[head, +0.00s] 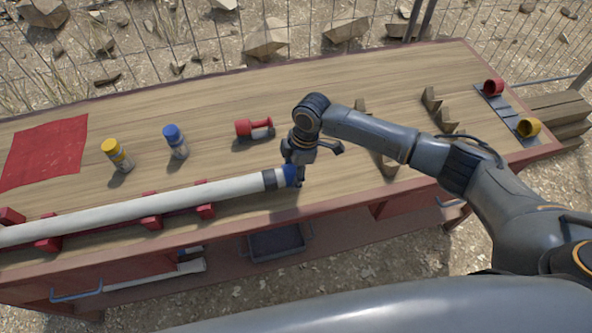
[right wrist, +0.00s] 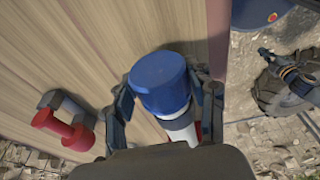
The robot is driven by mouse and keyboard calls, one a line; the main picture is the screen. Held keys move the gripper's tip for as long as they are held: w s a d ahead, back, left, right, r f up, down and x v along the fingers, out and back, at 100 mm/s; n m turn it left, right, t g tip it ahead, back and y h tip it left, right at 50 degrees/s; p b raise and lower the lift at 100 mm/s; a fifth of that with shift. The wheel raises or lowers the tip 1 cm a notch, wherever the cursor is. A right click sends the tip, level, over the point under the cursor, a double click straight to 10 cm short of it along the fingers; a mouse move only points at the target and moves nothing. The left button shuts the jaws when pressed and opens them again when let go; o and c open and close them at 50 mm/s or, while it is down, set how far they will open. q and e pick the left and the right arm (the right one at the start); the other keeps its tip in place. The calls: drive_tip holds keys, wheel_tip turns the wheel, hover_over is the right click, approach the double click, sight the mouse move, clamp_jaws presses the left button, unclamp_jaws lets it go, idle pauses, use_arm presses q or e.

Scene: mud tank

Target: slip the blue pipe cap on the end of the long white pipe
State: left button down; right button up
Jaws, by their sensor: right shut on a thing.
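The long white pipe (head: 180,199) lies across red supports on the bench, its right end with a dark band pointing to my right gripper. My right gripper (head: 292,180) is shut on the blue pipe cap (head: 290,174) at that end. In the right wrist view the blue cap (right wrist: 160,82) sits between my two fingers (right wrist: 164,97). The white pipe (right wrist: 182,128) shows just behind it, roughly in line. The cap seems to meet the pipe end, but its inside is hidden and I cannot tell how far it is over it.
A yellow-capped bottle (head: 118,155), a blue-capped bottle (head: 176,141) and a red tool (head: 254,129) stand behind the pipe. A red cloth (head: 45,153) lies at left. Wooden blocks (head: 440,110) and red and yellow rings (head: 493,87) are at right. The bench's front edge is close.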

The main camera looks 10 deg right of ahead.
drive_tip(key=shift+a, duration=0.2)
drive_tip(key=o, duration=1)
drive_tip(key=shift+r, duration=0.1)
